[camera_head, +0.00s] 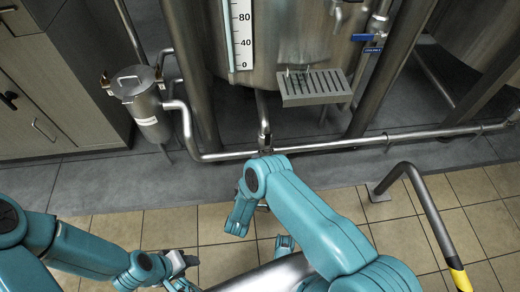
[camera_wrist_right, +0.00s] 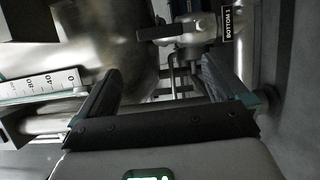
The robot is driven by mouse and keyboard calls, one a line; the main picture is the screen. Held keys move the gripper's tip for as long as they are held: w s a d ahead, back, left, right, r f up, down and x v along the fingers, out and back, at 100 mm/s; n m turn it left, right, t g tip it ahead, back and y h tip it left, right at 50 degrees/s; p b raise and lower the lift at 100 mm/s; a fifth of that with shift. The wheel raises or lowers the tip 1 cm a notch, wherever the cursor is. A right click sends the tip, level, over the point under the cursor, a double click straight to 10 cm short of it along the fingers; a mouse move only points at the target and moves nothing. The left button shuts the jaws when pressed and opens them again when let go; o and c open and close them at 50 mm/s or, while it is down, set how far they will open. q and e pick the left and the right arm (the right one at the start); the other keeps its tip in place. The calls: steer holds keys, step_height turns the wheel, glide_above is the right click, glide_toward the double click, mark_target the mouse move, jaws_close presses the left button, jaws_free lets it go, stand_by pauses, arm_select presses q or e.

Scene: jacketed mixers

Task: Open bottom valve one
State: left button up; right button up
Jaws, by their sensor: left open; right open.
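In the right wrist view, a metal valve (camera_wrist_right: 192,38) with a dark lever handle (camera_wrist_right: 163,32) is ahead, near the top. A black label (camera_wrist_right: 226,22) beside it reads "BOTTOM 1". The lever points left across the view. My right gripper (camera_wrist_right: 165,80) is open, its two dark fingers spread below the valve with nothing between them. In the head view, my right arm covers that gripper, and a pipe fitting (camera_head: 265,138) shows under the tank just beyond the arm. My left gripper (camera_head: 182,262) is open and empty, low over the tiles, well away from the pipes.
A steel tank (camera_head: 290,35) with a level scale (camera_head: 241,35) stands ahead on thick legs. A blue-handled valve (camera_head: 367,37) and a slotted tray (camera_head: 315,86) are on its right. A strainer canister (camera_head: 140,100) and a bent rail (camera_head: 428,205) flank the free tile floor (camera_head: 165,225).

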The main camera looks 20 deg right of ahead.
steer(key=shift+p+v, duration=0.4)
steer(key=shift+v, duration=2)
steer(key=w+d+r+m+g+y, duration=0.1)
steer(key=w+d+r+m, duration=0.15)
steer(key=d+r, duration=0.3)
steer(key=w+d+r+m+g+y, duration=0.1)
steer(key=w+d+r, duration=0.3)
steer(key=d, duration=0.2)
steer(key=s+a+f+m+g+y, duration=0.2)
steer(key=s+a+m+g+y, duration=0.35)
steer(key=s, duration=0.75)
steer(key=s+a+f+m+g+y, duration=0.3)
steer(key=s+a+g+y, duration=0.35)
steer(key=s+a, duration=0.4)
step_height(320, 180, up, 29)
steer(key=s+d+y+p, duration=0.1)
steer(key=s+p, duration=0.1)
steer(key=p, duration=2.7)
steer(key=shift+s+d+m, duration=0.15)
steer(key=shift+s+m, duration=0.15)
steer(key=shift+s, duration=0.1)
